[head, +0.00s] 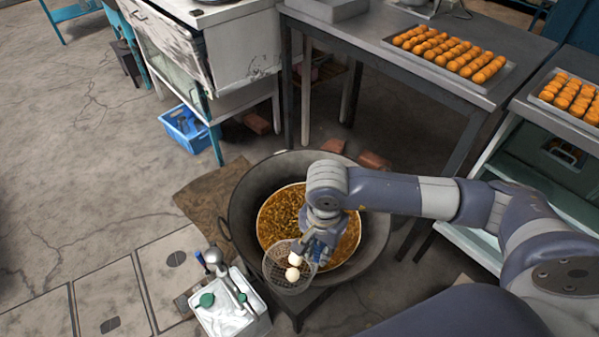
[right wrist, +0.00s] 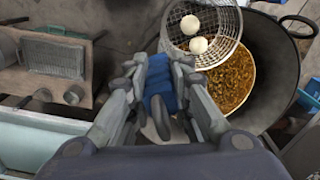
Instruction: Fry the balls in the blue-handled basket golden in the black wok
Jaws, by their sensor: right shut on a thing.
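The black wok (head: 243,200) stands on the floor in front of me, filled with bubbling golden-brown oil (head: 281,212). The wire basket (head: 284,282) is over the near side of the wok, apparently above the oil. It holds pale balls (head: 293,274); two show in the right wrist view (right wrist: 198,45). My right gripper (head: 322,240) is shut on the blue handle (right wrist: 160,88) of the basket. In the right wrist view the basket (right wrist: 222,57) extends beyond the fingers (right wrist: 163,95), partly covering the wok. My left gripper is not in view.
Trays of orange-brown balls (head: 450,52) lie on the steel tables at the back and right. A white container (head: 228,312) with a ladle and green-topped item stands left of the wok. A blue crate (head: 186,128) and bricks (head: 373,161) lie on the floor.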

